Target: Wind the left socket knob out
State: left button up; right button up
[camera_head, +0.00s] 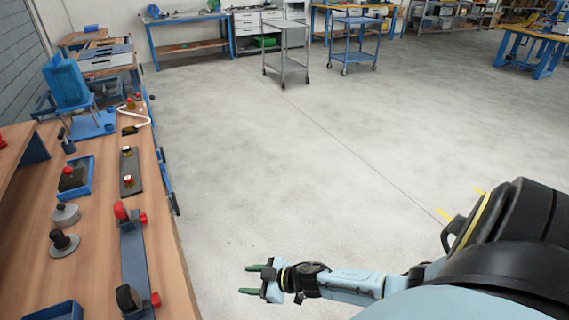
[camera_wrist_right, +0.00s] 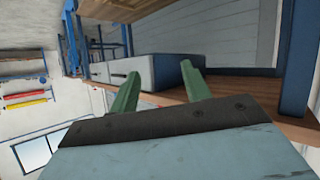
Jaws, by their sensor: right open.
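A long blue-grey fixture (camera_head: 134,262) lies on the near part of the wooden bench at left. It has a red roller-like part and a small red knob (camera_head: 143,218) at its far end. A black roller-like part and another red knob (camera_head: 155,299) are at its near end. I cannot tell which knob is the left socket knob. My right gripper (camera_head: 246,279) is over the floor, right of the bench and apart from the fixture. Its green fingers are open and empty, also in the right wrist view (camera_wrist_right: 160,70). My left gripper is not in view.
The wooden bench (camera_head: 100,230) also bears a dark plate (camera_head: 129,180) with small knobs, a blue tray (camera_head: 80,190), grey and black round pieces (camera_head: 64,243) and a blue press (camera_head: 68,85). Carts (camera_head: 287,65) stand far back. The floor between is clear.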

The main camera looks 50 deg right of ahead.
jog(key=s+d+f+m+g+h+b, duration=0.1)
jog(key=s+d+f+h, duration=0.1)
jog(key=s+f, duration=0.2)
jog(key=s+d+f+m+h+b, duration=0.1)
jog(key=s+f, duration=0.3)
jog(key=f, duration=0.5)
jog(key=shift+s+d+m+g+h, duration=0.2)
jog(key=shift+d+m+g+h, duration=0.2)
jog(key=shift+d+h, duration=0.4)
jog(key=shift+f, duration=0.1)
